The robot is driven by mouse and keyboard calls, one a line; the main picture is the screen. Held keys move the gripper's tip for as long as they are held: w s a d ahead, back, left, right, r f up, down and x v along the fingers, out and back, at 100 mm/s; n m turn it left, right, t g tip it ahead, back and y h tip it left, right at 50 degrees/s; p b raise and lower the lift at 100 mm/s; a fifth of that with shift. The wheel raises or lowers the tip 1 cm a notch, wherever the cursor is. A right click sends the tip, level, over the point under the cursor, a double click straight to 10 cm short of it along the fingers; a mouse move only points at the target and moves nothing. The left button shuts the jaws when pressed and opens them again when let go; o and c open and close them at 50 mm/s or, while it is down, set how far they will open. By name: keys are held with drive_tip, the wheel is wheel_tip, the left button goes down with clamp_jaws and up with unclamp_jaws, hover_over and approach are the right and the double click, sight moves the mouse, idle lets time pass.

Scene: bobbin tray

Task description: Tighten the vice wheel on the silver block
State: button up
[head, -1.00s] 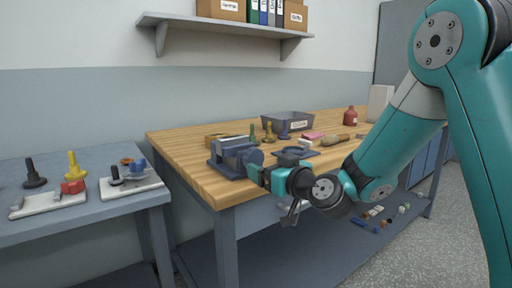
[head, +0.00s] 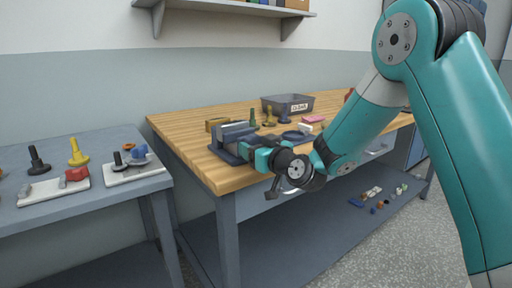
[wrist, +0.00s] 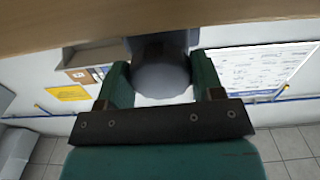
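The blue-grey vice (head: 229,146) stands on the near left corner of the wooden bench. Its jaws are at the top; the silver block cannot be told apart from the jaws at this size. My gripper (head: 262,157) is at the front of the vice, over its wheel, which it mostly hides in the head view. In the wrist view the round grey wheel (wrist: 161,78) lies between the two green fingers of my gripper and fills the gap, with a finger against each side.
The wooden bench top (head: 180,130) also carries a grey bin (head: 287,104), a yellow-brown block (head: 216,124) and several small pieces. A grey side table (head: 100,205) with white trays stands at the left. Small items lie on the bench's lower shelf.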

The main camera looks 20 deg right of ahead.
drive_tip(key=shift+m, duration=0.3)
drive_tip(key=m, duration=0.3)
drive_tip(key=shift+m, duration=1.6)
drive_tip(key=o, duration=0.9)
drive_tip(key=shift+s, duration=0.1)
